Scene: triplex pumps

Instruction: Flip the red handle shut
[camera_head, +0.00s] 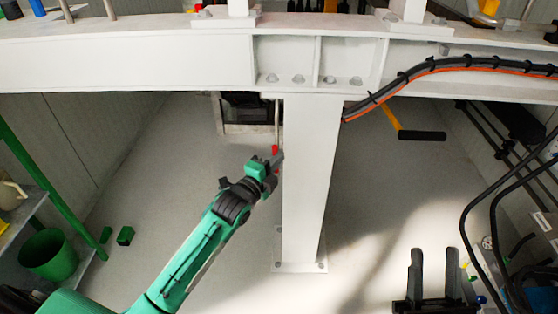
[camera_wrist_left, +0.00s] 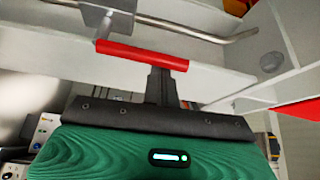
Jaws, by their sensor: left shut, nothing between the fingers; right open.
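The red handle (camera_wrist_left: 142,56) is a red bar in the left wrist view, lying nearly level and joined by a metal stem to a grey block and pipe. In the head view only a small red bit of it (camera_head: 275,149) shows beside the white post. My left gripper (camera_head: 274,161) is at the handle, left of the post. Its fingers (camera_wrist_left: 162,84) are shut and empty, with their tips just under the right half of the handle; I cannot tell whether they touch. My right gripper (camera_head: 433,275) is open and empty at the lower right.
A white post (camera_head: 310,180) stands beside my left gripper, under a wide white beam (camera_head: 130,60). Black and orange cables (camera_head: 430,68) run along the beam at right. A green bin (camera_head: 48,252) stands at left. The grey floor (camera_head: 160,190) between is mostly clear.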

